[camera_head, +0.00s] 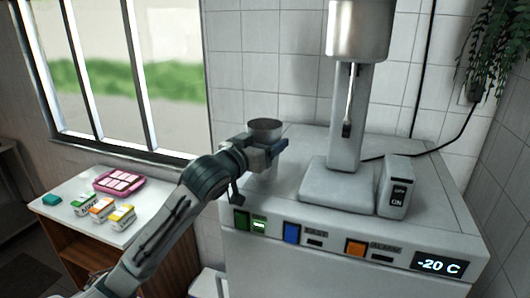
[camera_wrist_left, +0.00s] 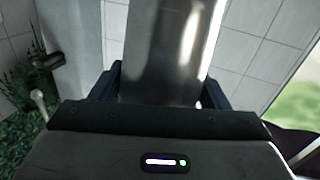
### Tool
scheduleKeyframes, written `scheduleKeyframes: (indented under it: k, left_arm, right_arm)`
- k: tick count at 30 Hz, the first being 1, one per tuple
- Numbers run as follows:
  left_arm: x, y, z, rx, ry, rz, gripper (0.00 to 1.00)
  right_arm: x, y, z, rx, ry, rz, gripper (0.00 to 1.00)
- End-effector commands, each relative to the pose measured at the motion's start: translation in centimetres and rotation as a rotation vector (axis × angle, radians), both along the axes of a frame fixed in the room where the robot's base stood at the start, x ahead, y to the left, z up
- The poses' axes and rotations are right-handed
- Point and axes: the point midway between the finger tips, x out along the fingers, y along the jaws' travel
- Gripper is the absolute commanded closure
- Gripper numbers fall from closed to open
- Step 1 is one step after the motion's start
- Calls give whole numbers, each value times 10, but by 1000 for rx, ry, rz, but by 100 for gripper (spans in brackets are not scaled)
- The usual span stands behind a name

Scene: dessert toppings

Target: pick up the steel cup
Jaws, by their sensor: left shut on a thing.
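The steel cup (camera_head: 265,126) is at the end of my left arm, over the left part of the white machine's top. My left gripper (camera_head: 268,148) is shut on the cup, with a finger on its side below the rim. In the left wrist view the cup (camera_wrist_left: 165,55) fills the space between the two dark fingers of the gripper (camera_wrist_left: 160,88). The cup looks about upright in the head view. The gripper hides part of its lower body, and I cannot tell whether its base touches the top. My right gripper is not in view.
A mixer (camera_head: 345,150) stands right of the cup on the white machine (camera_head: 440,215), with a switch box (camera_head: 396,187) beside it. A low table (camera_head: 65,223) at left holds a pink tray (camera_head: 119,193) and several small cartons. A plant (camera_head: 490,40) hangs at upper right.

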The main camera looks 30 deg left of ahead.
Motion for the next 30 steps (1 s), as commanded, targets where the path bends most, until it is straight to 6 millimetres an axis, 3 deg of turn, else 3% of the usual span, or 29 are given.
scheduleKeyframes:
  k: [3,15,30]
  left_arm:
    - [0,0,16,2,-10,0,67]
    - [-57,7,18,11,-2,2,67]
    - [-100,13,21,11,-6,2,67]
  right_arm:
    - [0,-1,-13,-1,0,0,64]
    - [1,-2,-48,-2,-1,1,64]
    - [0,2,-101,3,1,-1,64]
